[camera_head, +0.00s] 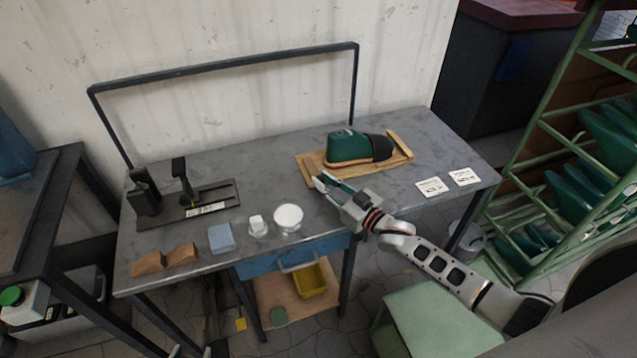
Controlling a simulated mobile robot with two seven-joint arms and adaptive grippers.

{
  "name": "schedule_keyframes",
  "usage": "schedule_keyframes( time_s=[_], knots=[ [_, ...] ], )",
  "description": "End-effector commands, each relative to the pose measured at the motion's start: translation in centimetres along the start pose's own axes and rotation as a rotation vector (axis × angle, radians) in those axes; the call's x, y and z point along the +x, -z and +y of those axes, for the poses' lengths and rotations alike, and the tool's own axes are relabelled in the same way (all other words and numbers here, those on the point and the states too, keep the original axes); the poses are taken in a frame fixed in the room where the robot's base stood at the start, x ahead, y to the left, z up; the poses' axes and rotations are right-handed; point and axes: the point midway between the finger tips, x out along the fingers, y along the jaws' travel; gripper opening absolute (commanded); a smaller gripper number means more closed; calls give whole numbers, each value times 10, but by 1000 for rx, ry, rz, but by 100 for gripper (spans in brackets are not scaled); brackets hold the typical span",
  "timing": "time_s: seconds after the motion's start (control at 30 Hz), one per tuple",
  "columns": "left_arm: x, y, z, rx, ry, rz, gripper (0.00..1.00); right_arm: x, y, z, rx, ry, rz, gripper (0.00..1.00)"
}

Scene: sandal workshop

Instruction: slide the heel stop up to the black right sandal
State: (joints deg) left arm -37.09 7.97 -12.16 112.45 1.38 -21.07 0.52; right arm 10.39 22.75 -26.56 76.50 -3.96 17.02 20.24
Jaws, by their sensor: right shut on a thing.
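A dark base plate (222,205) with two slots and a white label lies on the left of the table. A black blocky piece (143,196) stands at its left end, and a black upright piece (184,181) stands beside it, apart from it. I cannot tell for certain which piece is the heel stop, and no clear black sandal shows. My right gripper (328,184) is at the front left of a wooden board, far right of the plate. It is shut on a small dark piece, mostly hidden by the fingers. My left gripper is not in view.
A green and black shoe form (357,147) sits on the wooden board (309,168). Brown wedges (164,259), a blue block (221,238), a white jar (257,226) and a white round dish (288,217) line the front edge. White cards (447,181) lie at right. A dark frame rises behind.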

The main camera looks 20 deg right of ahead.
Motion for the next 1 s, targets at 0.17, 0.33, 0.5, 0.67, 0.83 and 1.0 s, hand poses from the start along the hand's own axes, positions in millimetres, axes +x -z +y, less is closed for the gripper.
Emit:
schedule_keyframes(
  time_s=[0.17, 0.33, 0.5, 0.67, 0.83, 1.0],
  knots=[
    [-1, 2, -1, 1, 0, 1, 40, -9, 1, 25, -6, -9, -3, 0],
    [-1, 2, 0, 1, 0, 1, 40, -9, 0, 25, -5, -10, -3, 0],
    [-1, 2, 0, 1, 0, 1, 40, -9, 0, 24, -5, -9, -3, 33],
    [-1, 1, 0, 1, 0, 1, 40, -8, 0, 23, -4, -7, -2, 33],
    [-2, -2, 0, 3, -1, -6, 40, -11, 0, 22, -3, -7, -3, 33],
    [-2, -1, 0, 2, -1, -3, 40, -30, -1, 22, -2, -7, -4, 33]
  ],
)
